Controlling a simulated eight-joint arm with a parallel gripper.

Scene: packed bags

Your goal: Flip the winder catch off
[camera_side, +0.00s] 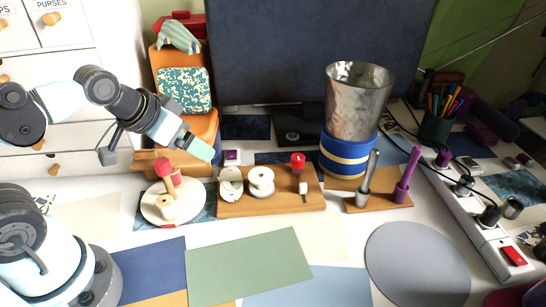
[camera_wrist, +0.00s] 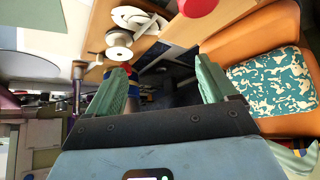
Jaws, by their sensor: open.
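A wooden board (camera_side: 240,208) in the side view carries white spools (camera_side: 261,181) and a small upright lever (camera_side: 302,181) with a red knob (camera_side: 298,161), which looks like the winder with its catch. The lever stands roughly upright at the right part of the board. My gripper (camera_side: 203,150), with pale green fingers, is above and left of the board, apart from it. In the wrist view my gripper (camera_wrist: 166,84) has its fingers spread with nothing between them. The white spools (camera_wrist: 119,53) show at the upper left there. The lever is not clear in that view.
A round cream stand (camera_side: 190,205) with a red-topped peg sits left of the board. An orange bag (camera_side: 203,128) stands behind my gripper. A metal tumbler (camera_side: 357,100) on a blue roll stands at the right. Flat coloured sheets (camera_side: 245,265) cover the front.

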